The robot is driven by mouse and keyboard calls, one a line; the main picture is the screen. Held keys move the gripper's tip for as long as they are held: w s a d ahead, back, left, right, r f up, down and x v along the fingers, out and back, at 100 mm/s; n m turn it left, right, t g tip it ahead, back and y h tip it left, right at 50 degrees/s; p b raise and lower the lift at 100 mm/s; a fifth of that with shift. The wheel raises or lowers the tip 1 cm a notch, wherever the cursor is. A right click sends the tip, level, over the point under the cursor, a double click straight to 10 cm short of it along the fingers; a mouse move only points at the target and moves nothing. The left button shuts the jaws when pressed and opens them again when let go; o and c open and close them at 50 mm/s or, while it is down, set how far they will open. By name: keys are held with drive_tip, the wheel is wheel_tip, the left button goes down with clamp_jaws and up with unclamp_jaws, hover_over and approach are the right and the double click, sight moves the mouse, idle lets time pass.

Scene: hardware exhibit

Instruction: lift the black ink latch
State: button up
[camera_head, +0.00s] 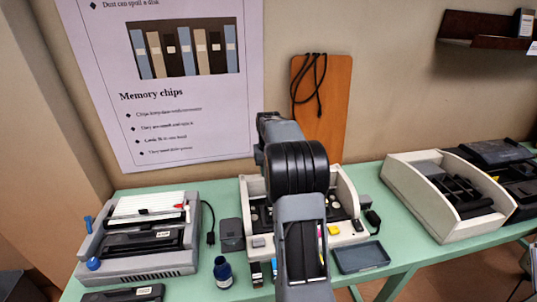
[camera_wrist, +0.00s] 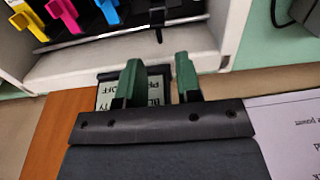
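My gripper (camera_wrist: 158,72) is open in the wrist view, with two dark green fingers apart and nothing visibly held between them. The black ink latch (camera_wrist: 157,20) appears as a black tab at the top, beyond the fingertips and roughly in line with the gap. Cyan (camera_wrist: 108,10), magenta (camera_wrist: 64,14) and yellow (camera_wrist: 27,20) latches stand in a row to its left. They belong to the pale open printer (camera_wrist: 125,62). In the head view my arm hides the middle of the printer (camera_head: 348,190), and I cannot make out the black latch or fingertips there.
A dark-edged label plate (camera_wrist: 154,90) lies partly behind the fingers. The green table (camera_head: 390,245) also holds a grey drive unit (camera_head: 140,272) at left, a blue bottle (camera_head: 223,272), a dark tray (camera_head: 362,257) and a cream open case (camera_head: 410,187) at right.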

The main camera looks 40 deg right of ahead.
wheel_tip(320, 180, up, 8)
drive_tip(key=shift+r, duration=0.25)
